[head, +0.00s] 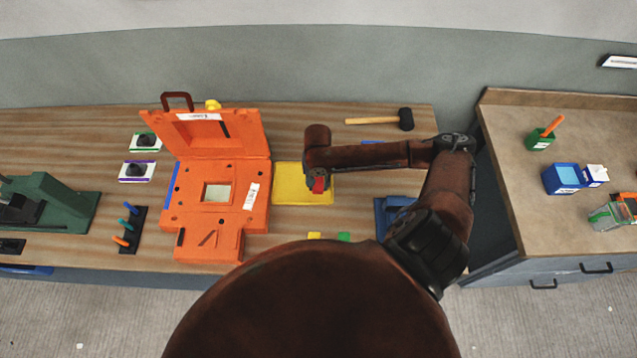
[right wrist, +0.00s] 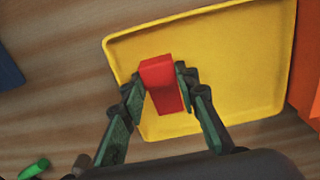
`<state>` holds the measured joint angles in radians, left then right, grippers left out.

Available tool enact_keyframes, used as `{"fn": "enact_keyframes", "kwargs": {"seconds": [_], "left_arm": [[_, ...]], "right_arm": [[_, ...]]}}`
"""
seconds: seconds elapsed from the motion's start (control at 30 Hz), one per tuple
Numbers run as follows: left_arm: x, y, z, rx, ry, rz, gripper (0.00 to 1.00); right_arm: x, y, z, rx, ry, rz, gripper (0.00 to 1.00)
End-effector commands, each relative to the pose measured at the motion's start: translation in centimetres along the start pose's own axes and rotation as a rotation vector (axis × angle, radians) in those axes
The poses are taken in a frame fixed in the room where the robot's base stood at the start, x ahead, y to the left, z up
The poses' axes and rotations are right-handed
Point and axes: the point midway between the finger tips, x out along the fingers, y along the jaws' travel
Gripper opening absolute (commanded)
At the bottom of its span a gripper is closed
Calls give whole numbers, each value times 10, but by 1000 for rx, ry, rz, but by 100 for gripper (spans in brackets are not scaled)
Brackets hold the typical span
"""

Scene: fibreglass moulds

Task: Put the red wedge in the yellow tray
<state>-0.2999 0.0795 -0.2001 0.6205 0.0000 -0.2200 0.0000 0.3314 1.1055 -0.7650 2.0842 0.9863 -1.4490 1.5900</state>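The yellow tray (head: 290,185) lies flat on the wooden bench, just right of the orange mould. My right gripper (head: 318,178) is over the right part of the tray, pointing down. In the right wrist view its two fingers (right wrist: 160,82) are closed against the sides of the red wedge (right wrist: 162,84), with the yellow tray (right wrist: 230,60) behind it. The wedge (head: 318,186) also shows below the gripper in the head view. The gap between wedge and tray floor is hard to judge. My left gripper is not in view.
The orange mould (head: 255,205) stands with its lid open, close to the tray's left side. A black-headed mallet (head: 405,119) lies behind to the right. Yellow (head: 314,235) and green (head: 344,236) blocks sit at the bench's front edge. A blue item (head: 385,215) is to the right.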

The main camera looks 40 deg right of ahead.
Motion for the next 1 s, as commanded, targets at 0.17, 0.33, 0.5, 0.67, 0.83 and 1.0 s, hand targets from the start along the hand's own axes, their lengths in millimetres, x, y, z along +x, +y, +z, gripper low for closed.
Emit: {"fn": "enact_keyframes", "kwargs": {"seconds": [0.17, 0.33, 0.5, 0.67, 0.83, 1.0], "left_arm": [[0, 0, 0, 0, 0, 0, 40], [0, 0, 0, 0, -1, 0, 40], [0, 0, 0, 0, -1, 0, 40], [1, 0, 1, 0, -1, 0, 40], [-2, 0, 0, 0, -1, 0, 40], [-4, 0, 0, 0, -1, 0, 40]], "right_arm": [[0, 0, 0, 0, 0, 0, 40], [0, 0, 0, 0, 0, 0, 46], [-1, 0, 0, 0, 0, 0, 46], [-12, -1, 0, 0, 2, -2, 46], [-44, -1, -1, -1, 3, -3, 46], [-80, 0, -1, -1, 3, -2, 46]]}}
